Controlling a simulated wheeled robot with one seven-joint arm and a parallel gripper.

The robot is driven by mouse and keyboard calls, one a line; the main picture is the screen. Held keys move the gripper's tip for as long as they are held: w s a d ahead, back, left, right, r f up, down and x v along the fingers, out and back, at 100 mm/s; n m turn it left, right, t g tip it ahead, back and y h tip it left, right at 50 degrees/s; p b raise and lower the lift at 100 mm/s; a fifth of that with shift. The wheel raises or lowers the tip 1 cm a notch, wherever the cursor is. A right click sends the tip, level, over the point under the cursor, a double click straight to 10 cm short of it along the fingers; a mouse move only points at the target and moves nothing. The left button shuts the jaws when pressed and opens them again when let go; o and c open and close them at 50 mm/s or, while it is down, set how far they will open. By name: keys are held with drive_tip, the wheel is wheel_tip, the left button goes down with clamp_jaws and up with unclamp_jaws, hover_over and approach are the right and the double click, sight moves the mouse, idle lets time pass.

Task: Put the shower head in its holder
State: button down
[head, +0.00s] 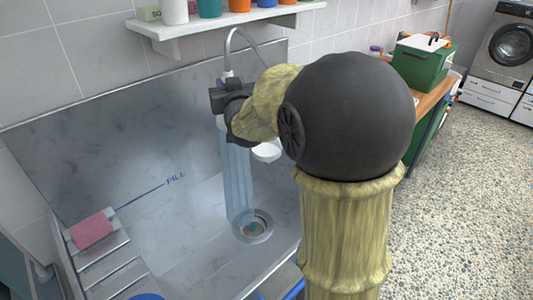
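My gripper (226,98) is above the grey wash tub, seen from behind my arm. It appears closed around the shower head, which is mostly hidden by the gripper and wrist. A light-coloured end piece (228,76) shows just above the gripper, where the grey hose (232,42) arches up and over. A blue stream of water (238,178) falls from below the gripper towards the drain (254,227). A white rounded piece (267,152) shows beside my forearm; I cannot tell whether it is the holder. No holder can be clearly made out.
A white shelf (215,28) with several coloured containers hangs above the tub. A pink sponge (91,229) lies on the slatted rack (105,262) at left. A green box (421,63) stands on the wooden counter at right. My arm hides the tub's right side.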

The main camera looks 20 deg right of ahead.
drive_tip(key=shift+r, duration=0.1)
drive_tip(key=w+d+p, duration=0.1)
drive_tip(key=w+d, duration=0.6)
drive_tip(key=d, duration=0.5)
wheel_tip(320, 180, down, 6)
drive_tip(key=d+b, duration=0.1)
drive_tip(key=b, duration=0.4)
drive_tip(key=shift+w, duration=0.15)
idle(0.6)
drive_tip(key=shift+f+b, duration=1.85)
drive_tip(key=shift+f, duration=0.2)
drive_tip(key=shift+f+b, duration=1.45)
drive_tip(key=shift+f, duration=0.05)
